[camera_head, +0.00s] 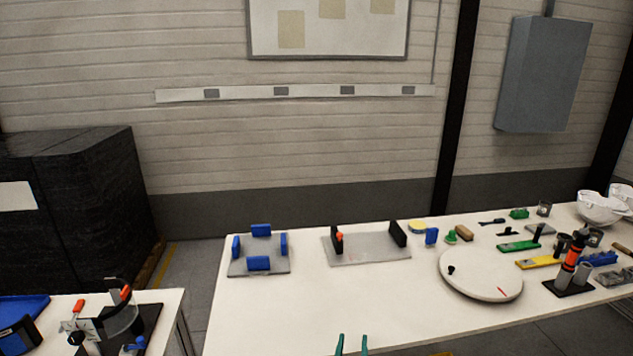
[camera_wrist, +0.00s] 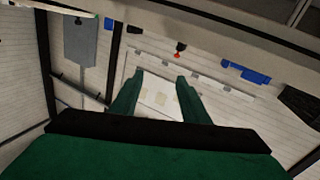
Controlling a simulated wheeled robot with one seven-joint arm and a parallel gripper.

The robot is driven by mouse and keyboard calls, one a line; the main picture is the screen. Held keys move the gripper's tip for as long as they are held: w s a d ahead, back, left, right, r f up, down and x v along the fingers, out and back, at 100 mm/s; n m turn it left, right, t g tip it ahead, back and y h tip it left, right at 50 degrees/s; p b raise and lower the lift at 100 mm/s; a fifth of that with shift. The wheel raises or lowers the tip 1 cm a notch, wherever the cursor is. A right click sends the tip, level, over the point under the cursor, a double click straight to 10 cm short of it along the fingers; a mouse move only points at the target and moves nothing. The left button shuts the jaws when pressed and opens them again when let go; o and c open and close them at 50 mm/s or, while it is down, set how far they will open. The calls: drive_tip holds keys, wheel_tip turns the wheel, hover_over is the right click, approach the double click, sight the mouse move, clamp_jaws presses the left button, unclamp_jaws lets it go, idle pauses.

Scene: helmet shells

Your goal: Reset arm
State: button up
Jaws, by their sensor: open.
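My gripper (camera_head: 351,345) shows at the bottom edge of the head view as two green fingertips with a gap between them. It is in front of the long white table (camera_head: 300,300), and nothing is between the fingers. In the wrist view, the green fingers (camera_wrist: 157,88) are spread apart and empty, and they point toward the wall and its board (camera_wrist: 158,98). The rest of my arm is out of the head view.
A round white disc (camera_head: 480,274), a fixture plate with blue blocks (camera_head: 259,263), a grey plate with black uprights (camera_head: 369,248) and several small tools lie on the table. White helmet shells (camera_head: 600,208) are at far right. A second table with a clamp fixture (camera_head: 119,318) stands at lower left.

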drive_tip(key=s+a+f+n+g+y, duration=0.15)
drive_tip(key=s+f, duration=0.25)
drive_tip(key=s, duration=1)
drive_tip(key=s+f+n+t+y, duration=0.1)
drive_tip(key=s+f+n, duration=0.15)
drive_tip(key=s, duration=1.25)
drive_tip(key=s+a+r+m, duration=0.1)
drive_tip(key=s+a+r, duration=0.1)
drive_tip(key=s, duration=0.5)
drive_tip(key=s+a+r+m+g, duration=0.1)
drive_tip(key=s+a+r, duration=0.1)
drive_tip(key=s, duration=0.5)
drive_tip(key=s+a+r+m+g, duration=0.1)
drive_tip(key=s+a+r, duration=0.2)
drive_tip(key=s, duration=0.4)
drive_tip(key=shift+s+a+y, duration=0.35)
drive_tip(key=shift+a+y, duration=0.1)
drive_tip(key=shift+a, duration=0.4)
drive_tip(key=shift+w, duration=0.1)
